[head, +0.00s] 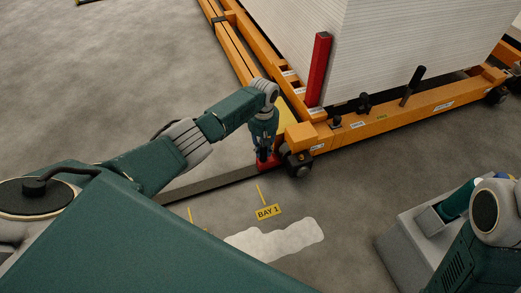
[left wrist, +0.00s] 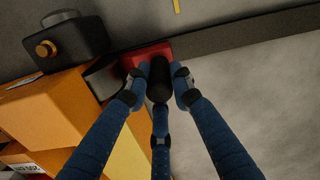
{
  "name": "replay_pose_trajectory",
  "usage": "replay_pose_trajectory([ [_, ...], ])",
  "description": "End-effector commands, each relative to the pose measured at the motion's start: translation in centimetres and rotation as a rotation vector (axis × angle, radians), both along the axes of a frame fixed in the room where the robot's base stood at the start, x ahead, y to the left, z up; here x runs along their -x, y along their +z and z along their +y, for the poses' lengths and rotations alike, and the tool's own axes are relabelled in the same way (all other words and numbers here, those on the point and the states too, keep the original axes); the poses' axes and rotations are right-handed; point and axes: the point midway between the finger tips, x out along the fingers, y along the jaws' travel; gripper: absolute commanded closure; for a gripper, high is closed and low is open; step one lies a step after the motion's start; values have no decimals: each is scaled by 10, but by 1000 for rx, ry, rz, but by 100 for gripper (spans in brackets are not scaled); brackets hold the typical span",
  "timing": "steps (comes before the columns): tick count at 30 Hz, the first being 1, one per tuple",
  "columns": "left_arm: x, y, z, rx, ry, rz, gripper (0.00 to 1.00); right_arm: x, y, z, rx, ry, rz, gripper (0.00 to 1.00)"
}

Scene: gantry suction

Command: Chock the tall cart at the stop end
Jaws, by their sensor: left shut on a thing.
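The tall cart (head: 400,121) has an orange frame and carries a high white stack of sheets (head: 400,50). Its near corner has a dark caster wheel (head: 299,167), beside a long dark floor bar (head: 215,184). My left gripper (head: 266,152) points down beside this corner. It is shut on the black handle (left wrist: 158,78) of a red chock (head: 267,163). The red chock (left wrist: 148,52) is low by the wheel and the bar; the fingers partly hide it, and I cannot tell whether it touches the wheel. My right arm shows at the lower right, but its gripper is not visible.
A red upright post (head: 319,70) and black handles (head: 412,86) stand up from the cart's frame. Orange rails (head: 232,45) run back on the left. A yellow BAY 1 label (head: 268,212) and a pale patch (head: 280,240) mark the floor. Open floor lies at left.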

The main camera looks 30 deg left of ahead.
Motion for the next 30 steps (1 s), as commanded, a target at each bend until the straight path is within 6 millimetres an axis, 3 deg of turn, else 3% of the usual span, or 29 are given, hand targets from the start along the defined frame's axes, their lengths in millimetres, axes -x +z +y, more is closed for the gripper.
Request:
replay_pose_trajectory([
  [21,-1,-5,-1,0,-1,-2,100,1,-1,1,2,0,-2,60],
  [22,-1,-5,-1,0,-1,-3,76,1,-1,1,2,0,-3,60],
  [25,-1,-4,0,0,-1,-2,56,2,1,1,2,-1,-8,60],
  [30,-1,-5,0,0,0,-1,56,4,2,0,2,0,-15,60],
])
